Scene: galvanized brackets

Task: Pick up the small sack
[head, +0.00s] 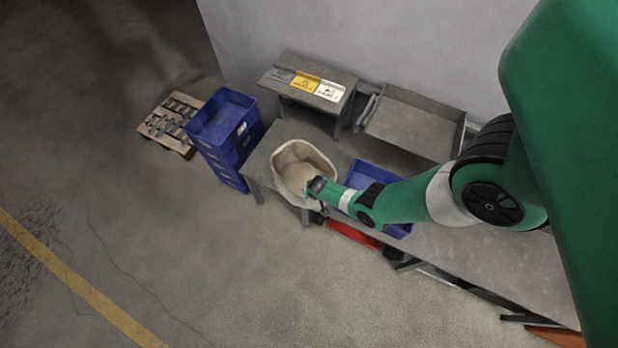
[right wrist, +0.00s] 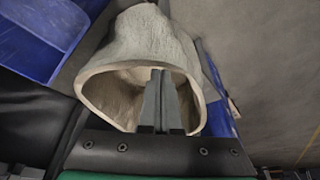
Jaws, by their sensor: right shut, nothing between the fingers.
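The small sack (head: 289,155) is pale beige cloth. It stands open-mouthed at the left end of the grey workbench in the head view. In the right wrist view the sack (right wrist: 146,36) fills the top middle, its mouth facing the camera. My right gripper (head: 318,186) is at the sack's near right rim and covers part of it. In the right wrist view my right gripper's (right wrist: 160,76) fingers are together and empty, overlapping the sack's mouth. I cannot tell whether the tips are inside the mouth or just before it. My left gripper is not in view.
A blue bin (head: 362,176) sits on the bench (head: 470,255) right of the sack, partly behind my arm. Stacked blue crates (head: 222,125) stand to the left, beside a pallet (head: 158,138) of metal parts. A labelled stand (head: 300,98) and a grey tray (head: 410,122) are behind.

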